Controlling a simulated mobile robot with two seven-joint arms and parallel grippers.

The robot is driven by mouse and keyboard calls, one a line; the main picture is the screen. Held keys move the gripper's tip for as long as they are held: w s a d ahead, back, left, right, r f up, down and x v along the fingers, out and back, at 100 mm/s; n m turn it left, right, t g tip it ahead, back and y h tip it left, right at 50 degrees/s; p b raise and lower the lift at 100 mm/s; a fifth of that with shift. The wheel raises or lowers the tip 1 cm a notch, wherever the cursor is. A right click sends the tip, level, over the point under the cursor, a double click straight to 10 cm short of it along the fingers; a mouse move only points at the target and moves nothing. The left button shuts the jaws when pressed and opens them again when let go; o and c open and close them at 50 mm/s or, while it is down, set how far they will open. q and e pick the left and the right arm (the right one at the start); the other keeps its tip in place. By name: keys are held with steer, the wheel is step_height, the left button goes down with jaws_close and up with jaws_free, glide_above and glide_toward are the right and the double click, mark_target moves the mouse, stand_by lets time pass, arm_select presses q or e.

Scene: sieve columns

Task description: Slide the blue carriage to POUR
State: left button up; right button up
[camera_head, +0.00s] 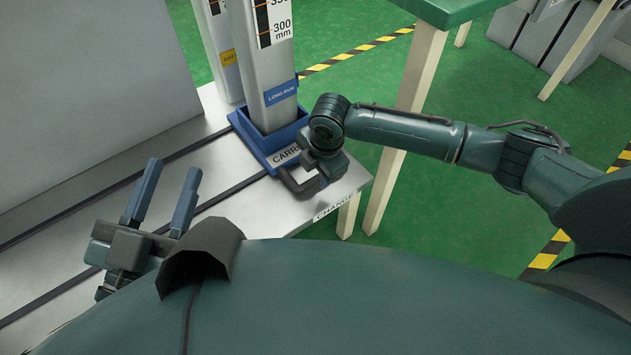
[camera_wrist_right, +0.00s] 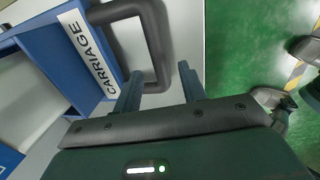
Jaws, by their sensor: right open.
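The blue carriage (camera_head: 249,142) sits at the table's right end, by the CHANGE label (camera_head: 335,206). A column marked LONG RUN (camera_head: 281,97) stands upright in it. Its dark handle (camera_head: 293,186) sticks out toward me, and it also shows in the right wrist view (camera_wrist_right: 165,45). My right gripper (camera_wrist_right: 158,78) is open, with a finger on either side of the handle's near corner; contact cannot be told. In the head view its fingers are mostly hidden. My left gripper (camera_head: 173,170) is open and empty over the table's left part. No POUR label is visible.
Dark slots (camera_head: 90,209) run along the pale table (camera_head: 60,255). A large grey block (camera_head: 90,90) fills the back left. A green-topped table (camera_head: 450,10) stands at the back right; open green floor lies between.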

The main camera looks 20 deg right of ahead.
mark_target(315, 179)
steer(key=shift+w+a+f+b, duration=0.15)
steer(key=shift+f+b, duration=0.15)
steer(key=shift+f, duration=0.65)
steer(key=shift+w+f, duration=0.15)
steer(key=shift+f, duration=0.5)
arm_select(q)
steer(key=shift+w+a+r+m+t+h, duration=0.1)
steer(key=shift+w+r+m+t+h, duration=0.1)
steer(key=shift+r+m+h, duration=0.25)
steer(key=shift+w+a+r+m+t+h, duration=0.15)
steer(key=shift+r+m+t+h, duration=0.1)
steer(key=shift+r, duration=0.35)
steer(key=shift+d, duration=0.1)
arm_select(e)
jaws_close()
